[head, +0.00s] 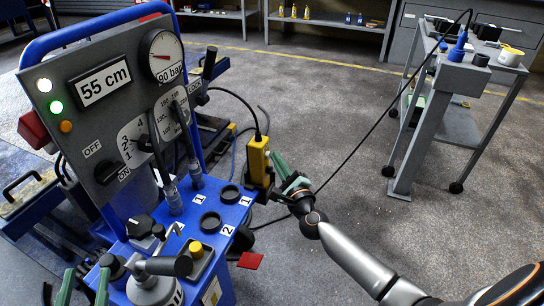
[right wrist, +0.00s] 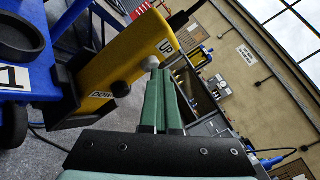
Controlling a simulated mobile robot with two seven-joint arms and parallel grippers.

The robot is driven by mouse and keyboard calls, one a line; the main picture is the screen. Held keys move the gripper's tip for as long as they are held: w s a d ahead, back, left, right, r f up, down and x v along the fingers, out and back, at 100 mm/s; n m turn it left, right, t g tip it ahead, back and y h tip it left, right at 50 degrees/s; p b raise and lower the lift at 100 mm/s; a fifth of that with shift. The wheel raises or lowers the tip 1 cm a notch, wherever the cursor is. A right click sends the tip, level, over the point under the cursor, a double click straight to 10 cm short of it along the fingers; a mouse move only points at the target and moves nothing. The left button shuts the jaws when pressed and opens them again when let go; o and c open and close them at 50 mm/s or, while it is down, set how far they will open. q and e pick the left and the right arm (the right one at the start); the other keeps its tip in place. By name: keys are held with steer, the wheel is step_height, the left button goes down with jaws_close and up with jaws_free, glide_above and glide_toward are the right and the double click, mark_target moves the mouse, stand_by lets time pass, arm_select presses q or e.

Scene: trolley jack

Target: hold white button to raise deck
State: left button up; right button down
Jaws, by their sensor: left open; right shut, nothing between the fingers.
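A yellow pendant (head: 258,162) sits in a black holder on the right side of the blue console. In the right wrist view the pendant (right wrist: 125,62) has a white button (right wrist: 150,62) by the UP label and a dark button (right wrist: 121,88) by the DOWN label. My right gripper (head: 284,176) is shut and empty. Its green fingertips (right wrist: 160,72) are right at the white button; I cannot tell whether they press it. My left gripper (head: 84,287) is open at the lower left, by the console's front. I cannot clearly make out the deck.
The console's display (head: 104,82) reads 55 cm and its gauge (head: 162,56) is marked 90 bar. A white and a green lamp are lit. Levers (head: 190,145) and round sockets stand on the console. A grey trolley (head: 440,120) stands right, with open floor between.

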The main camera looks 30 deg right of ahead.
steer(key=shift+s+d, duration=0.6)
steer(key=shift+s, duration=0.2)
steer(key=shift+s+d, duration=1.65)
steer(key=shift+s, duration=0.25)
stand_by(0.4)
